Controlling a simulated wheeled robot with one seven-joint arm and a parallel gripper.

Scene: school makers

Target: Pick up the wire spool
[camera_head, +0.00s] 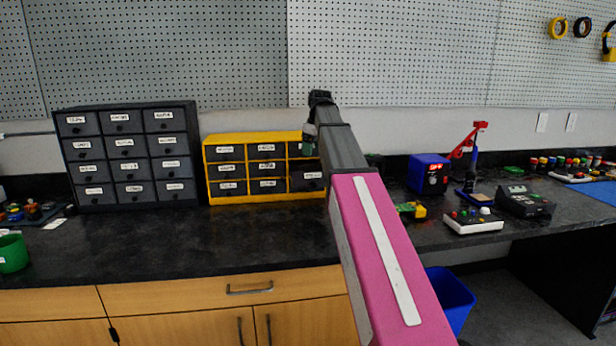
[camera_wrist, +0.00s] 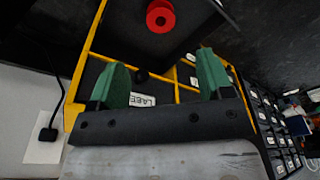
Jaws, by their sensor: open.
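A red wire spool (camera_wrist: 160,16), round with a dark center, shows at the top of the wrist view. It rests on a dark surface beside the yellow frame; it looks like an open drawer, but I cannot tell for sure. I do not see the spool in the head view. My gripper (camera_wrist: 163,76) is open and empty, its two green fingers apart, with the spool beyond the fingertips and not touched. In the head view my gripper (camera_head: 308,142) hangs at the right end of the yellow drawer cabinet (camera_head: 245,199), and my arm hides part of that area.
A lower right drawer (camera_head: 307,176) of the yellow cabinet seems to stick out. A dark drawer cabinet (camera_head: 130,155) stands left. A blue box (camera_head: 428,173), a red-and-blue stand (camera_head: 474,160) and electronic devices stand right. The black counter (camera_head: 190,240) is clear in front of the cabinets.

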